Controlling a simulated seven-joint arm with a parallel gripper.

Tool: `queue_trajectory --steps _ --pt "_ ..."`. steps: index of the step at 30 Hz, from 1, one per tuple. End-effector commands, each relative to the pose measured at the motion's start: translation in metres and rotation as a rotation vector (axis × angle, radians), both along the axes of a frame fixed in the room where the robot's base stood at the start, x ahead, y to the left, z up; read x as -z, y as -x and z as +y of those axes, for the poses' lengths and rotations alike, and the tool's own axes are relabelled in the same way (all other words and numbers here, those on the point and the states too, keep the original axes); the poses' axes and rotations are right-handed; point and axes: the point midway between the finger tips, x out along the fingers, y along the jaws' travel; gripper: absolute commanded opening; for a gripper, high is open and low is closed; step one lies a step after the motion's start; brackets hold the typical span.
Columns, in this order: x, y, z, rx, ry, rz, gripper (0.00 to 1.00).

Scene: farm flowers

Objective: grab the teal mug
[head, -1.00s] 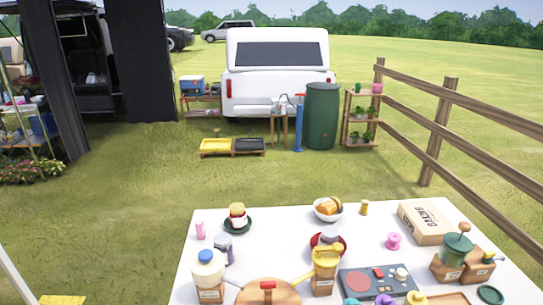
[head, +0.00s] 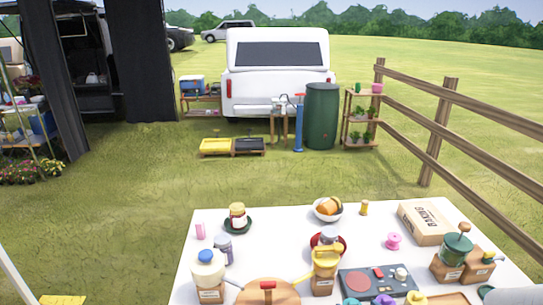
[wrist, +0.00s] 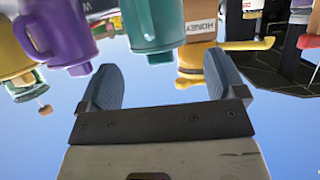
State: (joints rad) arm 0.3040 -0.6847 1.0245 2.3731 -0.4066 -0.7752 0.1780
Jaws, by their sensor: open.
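In the head view a teal top (head: 351,301) shows at the bottom edge, mostly cut off. My gripper (wrist: 163,75) is open and empty in the wrist view. Its two blue fingers are spread wide, and the mug appears beyond them, between their tips in the picture. A purple mug (wrist: 60,35) is close to the left of the teal one. The gripper fingers are not visible in the head view.
A yellow mug (wrist: 10,50) is left of the purple one. A yellow-topped dispenser with a HONEY label (wrist: 203,28) is right of the teal mug. In the head view, a stove (head: 372,282) and several jars crowd the white table (head: 280,222).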

Motion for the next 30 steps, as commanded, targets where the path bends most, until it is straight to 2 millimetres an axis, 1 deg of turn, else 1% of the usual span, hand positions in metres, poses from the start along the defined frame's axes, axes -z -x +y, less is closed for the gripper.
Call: queue_trajectory --steps 4,9,26,30 --pt "0.007 -0.015 0.001 0.000 -0.001 0.001 0.89" --pt "0.011 -0.024 0.001 0.000 -0.001 0.001 0.89" --pt "0.011 -0.025 0.000 0.001 -0.001 0.000 0.89" --pt "0.011 -0.025 0.000 0.001 -0.001 0.000 0.68"
